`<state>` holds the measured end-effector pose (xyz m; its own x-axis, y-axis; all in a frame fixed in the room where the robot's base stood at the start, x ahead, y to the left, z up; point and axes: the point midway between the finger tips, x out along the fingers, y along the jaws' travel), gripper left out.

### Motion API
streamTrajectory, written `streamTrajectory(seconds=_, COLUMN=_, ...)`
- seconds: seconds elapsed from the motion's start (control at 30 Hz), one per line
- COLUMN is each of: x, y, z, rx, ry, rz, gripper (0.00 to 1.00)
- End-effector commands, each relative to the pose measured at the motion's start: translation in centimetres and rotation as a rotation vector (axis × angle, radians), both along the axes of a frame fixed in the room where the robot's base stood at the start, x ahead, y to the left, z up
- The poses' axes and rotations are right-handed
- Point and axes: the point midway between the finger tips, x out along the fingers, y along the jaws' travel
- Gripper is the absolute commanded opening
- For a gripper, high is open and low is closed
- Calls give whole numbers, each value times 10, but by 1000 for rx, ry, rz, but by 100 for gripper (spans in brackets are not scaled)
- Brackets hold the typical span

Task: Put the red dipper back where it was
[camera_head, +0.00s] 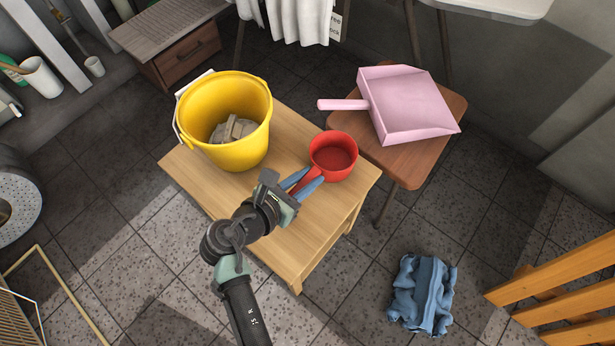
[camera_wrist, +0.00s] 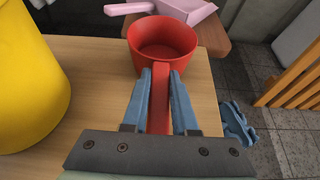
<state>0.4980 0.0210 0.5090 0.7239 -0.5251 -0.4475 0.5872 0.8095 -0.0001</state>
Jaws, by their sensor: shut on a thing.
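The red dipper (camera_head: 334,157) is upright at the right side of the light wooden table (camera_head: 190,178), its round cup near the table's back right edge. Its handle points toward me. My gripper (camera_head: 307,184) is shut on the handle, with one blue finger on each side of it. The wrist view shows the dipper's empty cup (camera_wrist: 163,42) beyond the fingertips and the handle between the gripper's fingers (camera_wrist: 160,88). I cannot tell whether the dipper's bottom touches the table.
A yellow bucket (camera_head: 245,150) with a grey cloth (camera_head: 232,129) in it stands at the table's left. A pink dustpan (camera_head: 408,105) lies on a brown stool (camera_head: 428,160) at the right. A blue cloth (camera_head: 423,292) lies on the tiled floor. The table's front part is clear.

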Motion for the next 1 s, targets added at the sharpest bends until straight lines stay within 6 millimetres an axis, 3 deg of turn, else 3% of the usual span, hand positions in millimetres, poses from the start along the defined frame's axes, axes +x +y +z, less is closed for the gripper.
streamTrajectory(seconds=0.1, x=0, y=0, z=-3, rx=-1, ry=1, rz=0, gripper=0)
streamTrajectory(seconds=0.13, x=0, y=0, z=-3, rx=0, ry=0, rz=1, gripper=30)
streamTrajectory(seconds=0.3, x=0, y=0, z=-2, rx=0, ry=0, rz=1, gripper=56)
streamTrajectory(seconds=0.67, x=-2, y=2, z=3, rx=0, ry=0, rz=1, gripper=56)
streamTrajectory(seconds=1.0, x=-50, y=37, z=35, rx=0, ry=1, rz=5, gripper=56)
